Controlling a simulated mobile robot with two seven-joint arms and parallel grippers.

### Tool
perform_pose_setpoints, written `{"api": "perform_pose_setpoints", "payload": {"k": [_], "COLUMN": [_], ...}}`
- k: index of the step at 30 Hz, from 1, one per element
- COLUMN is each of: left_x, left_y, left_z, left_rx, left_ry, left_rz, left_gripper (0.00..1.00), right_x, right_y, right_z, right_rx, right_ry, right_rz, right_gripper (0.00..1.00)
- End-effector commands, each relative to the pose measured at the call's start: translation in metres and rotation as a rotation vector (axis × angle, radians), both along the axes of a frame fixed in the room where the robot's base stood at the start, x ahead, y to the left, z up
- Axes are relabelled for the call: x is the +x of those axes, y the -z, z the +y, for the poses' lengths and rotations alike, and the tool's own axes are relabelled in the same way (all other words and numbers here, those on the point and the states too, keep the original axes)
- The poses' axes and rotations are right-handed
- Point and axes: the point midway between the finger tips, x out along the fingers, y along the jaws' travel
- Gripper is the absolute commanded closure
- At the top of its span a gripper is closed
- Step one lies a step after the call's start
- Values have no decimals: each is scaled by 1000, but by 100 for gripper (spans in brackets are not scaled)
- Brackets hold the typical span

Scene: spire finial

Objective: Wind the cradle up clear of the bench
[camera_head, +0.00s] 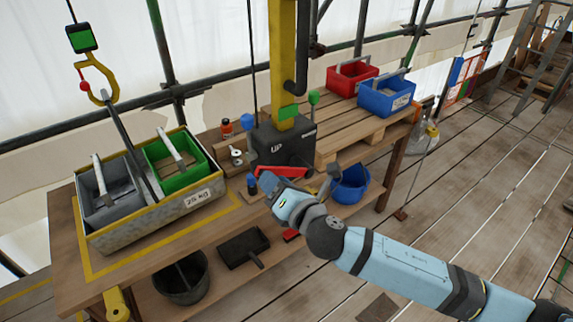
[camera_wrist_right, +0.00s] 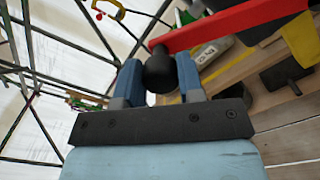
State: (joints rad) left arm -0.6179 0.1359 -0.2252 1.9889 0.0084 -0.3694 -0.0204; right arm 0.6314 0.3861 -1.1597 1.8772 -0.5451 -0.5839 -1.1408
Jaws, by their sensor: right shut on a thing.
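The cradle (camera_head: 160,224) is a grey metal tray marked 25 kg. It sits on the bench (camera_head: 65,225) inside a yellow outline and holds a grey box (camera_head: 105,200) and a green box (camera_head: 182,180). Its dark bail (camera_head: 135,150) rises to the yellow hook (camera_head: 88,68). The winch (camera_head: 283,148), marked UP, stands right of the cradle at the yellow post. My right gripper (camera_head: 268,186) is shut on the black knob (camera_wrist_right: 159,72) of the red crank arm (camera_wrist_right: 235,27). The arm partly hides the crank in the head view. My left gripper is out of view.
A red box (camera_head: 345,80) and a blue box (camera_head: 386,100) stand on a pallet at the back right. A blue bucket (camera_head: 350,187) is behind my right arm. A dark bucket (camera_head: 180,280) is on the lower shelf. Scaffold poles run behind the bench.

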Motion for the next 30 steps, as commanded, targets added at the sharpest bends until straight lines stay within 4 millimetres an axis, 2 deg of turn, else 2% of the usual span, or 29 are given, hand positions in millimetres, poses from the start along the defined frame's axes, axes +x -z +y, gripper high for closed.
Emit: {"api": "perform_pose_setpoints", "payload": {"k": [6, 15, 30], "left_x": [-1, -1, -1], "left_y": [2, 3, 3], "left_z": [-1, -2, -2], "left_rx": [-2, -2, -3], "left_ry": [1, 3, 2], "left_rz": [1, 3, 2], "left_gripper": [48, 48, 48], "right_x": [-8, -12, -13], "right_y": [29, 55, 66], "right_z": [10, 15, 15], "right_rx": [-144, -278, -335], "right_ry": [0, 1, 2], "right_rz": [-106, -211, -257], "right_gripper": [100, 100, 100]}}
